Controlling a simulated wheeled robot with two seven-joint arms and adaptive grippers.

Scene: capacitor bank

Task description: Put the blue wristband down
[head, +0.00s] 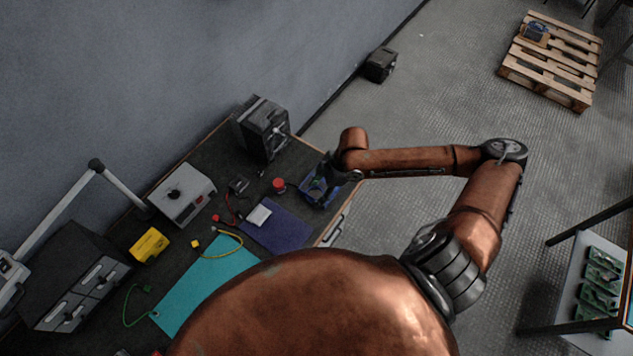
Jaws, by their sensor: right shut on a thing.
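My right gripper (324,180) is at the far right end of the dark workbench, over a small blue tray (306,198). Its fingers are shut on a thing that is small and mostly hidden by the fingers. I take it to be the blue wristband, but I cannot make out its outline against the blue tray. I cannot tell whether it touches the tray. My left gripper is not in view.
A purple-blue mat (285,236), a red-lidded jar (279,185) and a grey boxed device (262,127) are near the tray. Yellow (195,243), red (216,218) and green (146,289) corded items lie further left. A teal mat (207,281) lies in front.

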